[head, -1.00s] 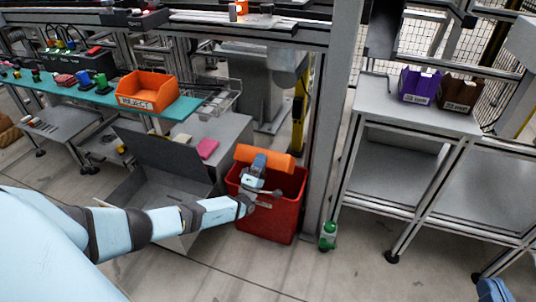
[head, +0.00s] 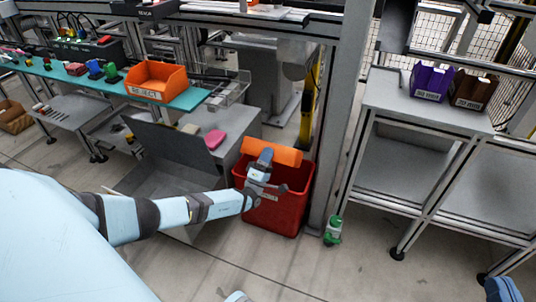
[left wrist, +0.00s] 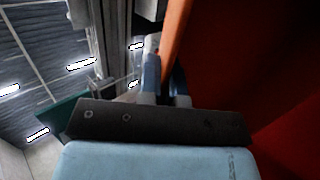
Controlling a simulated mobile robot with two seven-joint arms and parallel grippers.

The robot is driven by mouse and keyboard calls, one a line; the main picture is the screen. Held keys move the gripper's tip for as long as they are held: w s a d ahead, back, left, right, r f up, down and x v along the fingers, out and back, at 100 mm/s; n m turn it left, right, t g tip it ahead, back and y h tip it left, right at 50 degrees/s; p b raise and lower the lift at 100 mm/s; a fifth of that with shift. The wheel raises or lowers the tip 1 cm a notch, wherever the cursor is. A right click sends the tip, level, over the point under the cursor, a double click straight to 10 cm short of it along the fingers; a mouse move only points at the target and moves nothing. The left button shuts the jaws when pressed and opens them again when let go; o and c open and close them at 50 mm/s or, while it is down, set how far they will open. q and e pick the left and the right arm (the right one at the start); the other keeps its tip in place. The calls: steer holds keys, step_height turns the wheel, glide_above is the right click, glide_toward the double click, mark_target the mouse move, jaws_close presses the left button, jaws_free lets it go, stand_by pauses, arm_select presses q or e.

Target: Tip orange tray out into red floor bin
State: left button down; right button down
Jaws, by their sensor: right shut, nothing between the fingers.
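The red floor bin (head: 268,213) stands on the floor right of the grey table, beside an upright post. The orange tray (head: 287,155) is over the bin's back part, tilted, with its inside and any contents hidden from me. My left gripper (head: 264,161) is shut on the tray's near edge. In the left wrist view the fingers (left wrist: 165,82) are at the tray's orange edge (left wrist: 176,35), and red-orange surfaces fill the right side. My right gripper (head: 484,279) shows only in part at the lower right, shut and away from the tray.
An orange reject bin (head: 157,83) sits on the teal shelf (head: 190,100). A grey open box (head: 180,150) and a pink block (head: 215,139) are left of the red bin. A green bottle (head: 333,231) stands by the post. Purple (head: 431,82) and brown (head: 473,90) bins sit on the right bench.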

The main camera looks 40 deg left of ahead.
steer(key=shift+f, duration=0.1)
stand_by(0.3)
